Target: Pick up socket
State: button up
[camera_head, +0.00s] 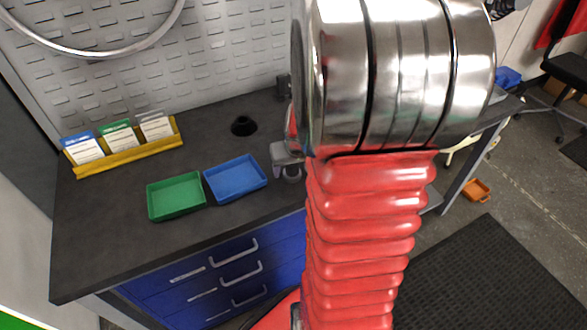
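No socket can be made out with certainty. A small black round piece with a wide base and a hollow-looking top (243,126) stands on the dark workbench (110,215); I cannot tell what it is. My red and chrome arm fills the middle and right of the view and hides the right part of the bench. My gripper is not in view. A grey metal fixture (288,158), perhaps a vise, shows at the arm's left edge, partly hidden behind it.
A green tray (176,214) and a blue tray (236,198) lie side by side on the bench and look empty. A yellow rack (128,160) holds cards at the back left. Blue drawers (225,270) are below. An orange bin (477,190) and black mat (490,270) are on the floor.

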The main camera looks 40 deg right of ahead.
jog(key=c, duration=1.1)
jog(key=shift+r, duration=0.1)
notch_tip(320, 180, up, 10)
jog(key=shift+f, duration=0.1)
dwell(0.6)
jog(key=w+a+n, duration=0.2)
jog(key=w+a, duration=0.5)
jog(key=a, duration=0.2)
jog(key=w+a+f+n+y, duration=0.1)
jog(key=w+a, duration=0.6)
jog(key=a, duration=0.2)
jog(key=w+a+f+n+y, duration=0.1)
jog(key=w+a+n, duration=0.1)
jog(key=w+a, duration=0.6)
jog(key=shift+a+n+t, duration=0.3)
jog(key=shift+a+t, duration=0.1)
jog(key=shift+a, duration=0.15)
